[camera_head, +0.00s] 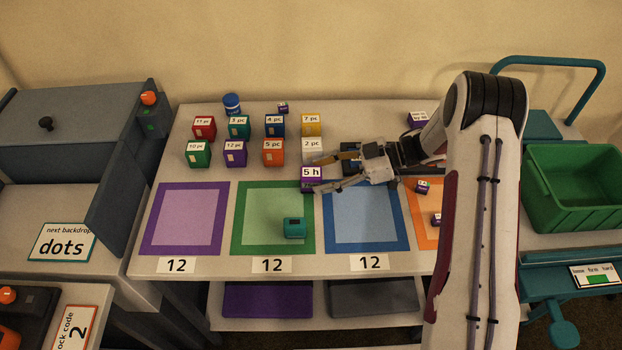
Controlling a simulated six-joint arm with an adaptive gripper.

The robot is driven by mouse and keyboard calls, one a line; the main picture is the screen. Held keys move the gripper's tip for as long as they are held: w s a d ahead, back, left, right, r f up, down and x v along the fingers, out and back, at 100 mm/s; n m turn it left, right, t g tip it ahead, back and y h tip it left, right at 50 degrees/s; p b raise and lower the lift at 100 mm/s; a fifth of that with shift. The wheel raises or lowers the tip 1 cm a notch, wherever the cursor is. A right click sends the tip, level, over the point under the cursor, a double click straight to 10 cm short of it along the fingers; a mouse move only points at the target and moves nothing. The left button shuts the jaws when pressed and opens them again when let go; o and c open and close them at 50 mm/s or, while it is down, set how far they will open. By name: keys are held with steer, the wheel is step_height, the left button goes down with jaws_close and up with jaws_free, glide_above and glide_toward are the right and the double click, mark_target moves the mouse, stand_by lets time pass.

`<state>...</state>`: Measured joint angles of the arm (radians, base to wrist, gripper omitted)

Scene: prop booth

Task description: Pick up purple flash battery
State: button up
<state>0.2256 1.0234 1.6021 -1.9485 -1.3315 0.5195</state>
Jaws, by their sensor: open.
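A purple block with a white "5 h" label (309,185), which looks like the purple flash battery, stands on the table behind the gap between the green and blue mats. My gripper (318,174) reaches in from the right with its fingers spread. One fingertip is beyond the block's top and the other is near its lower front. I cannot tell whether either finger touches it. The fingers hide part of the block's right side.
Several labelled boxes stand behind, including a white "2 pc" box (312,146) close to my upper finger and a purple "12 pc" box (235,158). A teal device (294,229) lies on the green mat (247,240). Small purple blocks (422,187) lie right. A green bin (570,205) stands far right.

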mark_target(311, 177)
steer(key=shift+x, duration=1.8)
steer(key=shift+r, duration=0.1)
steer(key=c, duration=1.5)
